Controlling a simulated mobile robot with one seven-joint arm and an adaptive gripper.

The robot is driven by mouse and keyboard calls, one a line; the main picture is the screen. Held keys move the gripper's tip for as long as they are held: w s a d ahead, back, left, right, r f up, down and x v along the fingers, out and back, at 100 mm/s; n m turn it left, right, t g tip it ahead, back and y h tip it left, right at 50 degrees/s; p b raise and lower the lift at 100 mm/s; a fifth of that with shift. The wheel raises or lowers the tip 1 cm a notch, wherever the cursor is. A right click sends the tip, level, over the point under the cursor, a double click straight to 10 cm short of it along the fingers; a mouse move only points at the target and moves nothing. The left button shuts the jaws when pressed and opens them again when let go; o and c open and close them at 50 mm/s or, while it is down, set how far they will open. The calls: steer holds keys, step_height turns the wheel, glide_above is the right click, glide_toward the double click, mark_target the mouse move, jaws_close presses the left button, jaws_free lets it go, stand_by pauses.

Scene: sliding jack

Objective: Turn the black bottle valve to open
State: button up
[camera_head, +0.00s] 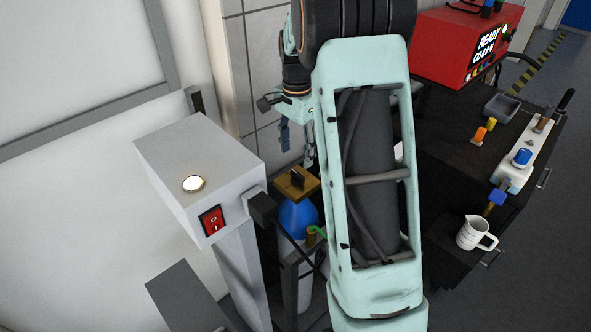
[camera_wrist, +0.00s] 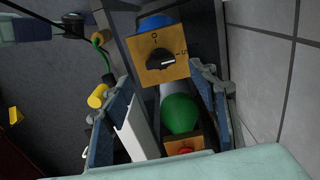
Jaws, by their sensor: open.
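The black valve knob (camera_wrist: 161,60) sits on a square tan plate (camera_wrist: 148,76) with a round mark and a second mark near its right edge. The knob lies roughly crosswise in the wrist view. In the head view the black knob (camera_head: 298,178) and plate (camera_head: 288,189) top a blue bottle (camera_head: 297,217). My gripper (camera_wrist: 162,76) is open, its blue-grey fingers on either side of the plate in the wrist view. In the head view my gripper (camera_head: 296,136) hangs above the knob, apart from it. Its fingers are partly hidden by my arm.
A green bottle (camera_wrist: 181,114) with a red-knobbed plate (camera_wrist: 184,147) shows between my fingers. A grey box with a red switch (camera_head: 212,220) stands left of the valve. At right are a dark bench, a white jug (camera_head: 474,234) and a red machine (camera_head: 462,50). The tiled wall is close behind.

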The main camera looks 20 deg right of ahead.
mark_target(296, 174)
step_height(296, 174, down, 7)
stand_by(0.3)
steer(key=c, duration=1.2)
